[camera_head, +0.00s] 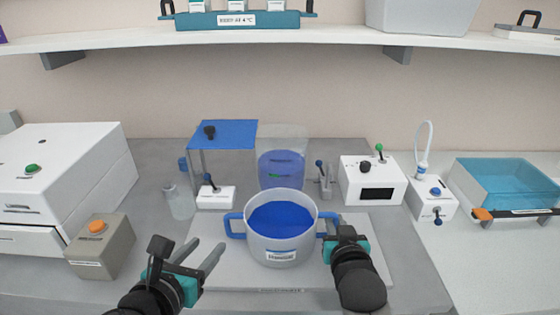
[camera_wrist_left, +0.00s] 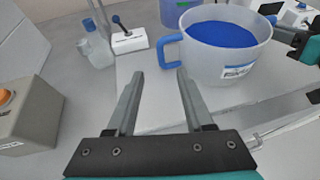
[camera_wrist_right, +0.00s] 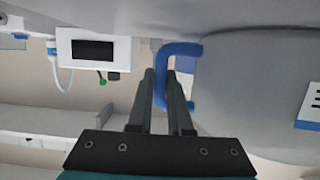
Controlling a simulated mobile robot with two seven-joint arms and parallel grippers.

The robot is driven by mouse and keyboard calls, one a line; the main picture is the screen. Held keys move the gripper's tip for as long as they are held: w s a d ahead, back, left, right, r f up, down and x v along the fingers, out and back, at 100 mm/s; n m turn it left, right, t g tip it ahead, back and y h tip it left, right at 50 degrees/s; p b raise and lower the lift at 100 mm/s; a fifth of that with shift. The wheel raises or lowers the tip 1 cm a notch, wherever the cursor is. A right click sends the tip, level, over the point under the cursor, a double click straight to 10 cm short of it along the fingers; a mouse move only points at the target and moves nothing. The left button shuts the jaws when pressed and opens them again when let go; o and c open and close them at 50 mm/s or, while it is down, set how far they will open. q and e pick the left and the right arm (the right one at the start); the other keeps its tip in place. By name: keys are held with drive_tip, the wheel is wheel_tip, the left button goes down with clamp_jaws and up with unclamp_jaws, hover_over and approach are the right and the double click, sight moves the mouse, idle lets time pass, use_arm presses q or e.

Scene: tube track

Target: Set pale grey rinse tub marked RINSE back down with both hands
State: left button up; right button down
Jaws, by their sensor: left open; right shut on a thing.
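The pale, translucent grey tub (camera_head: 268,252) stands upright at the centre of the head view, with blue contents, a blue handle on each side and a front label too small to read. It is over a pale board (camera_head: 222,272); I cannot tell whether it touches it. My right gripper (camera_head: 334,238) is shut on the right handle, which also shows in the right wrist view (camera_wrist_right: 182,50). My left gripper (camera_head: 207,246) is open and empty, in front of and below the left handle (camera_head: 234,225). That handle also shows in the left wrist view (camera_wrist_left: 168,52), beyond the fingertips.
A taller clear container with blue contents (camera_head: 281,172) stands behind the tub. A small glass vessel (camera_head: 181,203) and a white switch box (camera_head: 216,197) are behind left. A grey box with an orange button (camera_head: 101,247) is left of my left gripper. White devices (camera_head: 372,182) stand behind right.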

use_arm(q)
drive_tip(key=shift+s+r, duration=0.15)
drive_tip(key=shift+s, duration=0.1)
use_arm(e)
drive_tip(key=shift+a+r, duration=0.1)
drive_tip(key=shift+r, duration=0.1)
drive_tip(key=c, duration=0.8)
unclamp_jaws()
drive_tip(key=shift+f, duration=0.15)
drive_tip(key=shift+o, duration=0.2)
drive_tip(key=shift+s, duration=0.1)
use_arm(q)
wheel_tip(320, 180, up, 3)
drive_tip(key=p, duration=0.3)
use_arm(e)
drive_tip(key=v, duration=1.5)
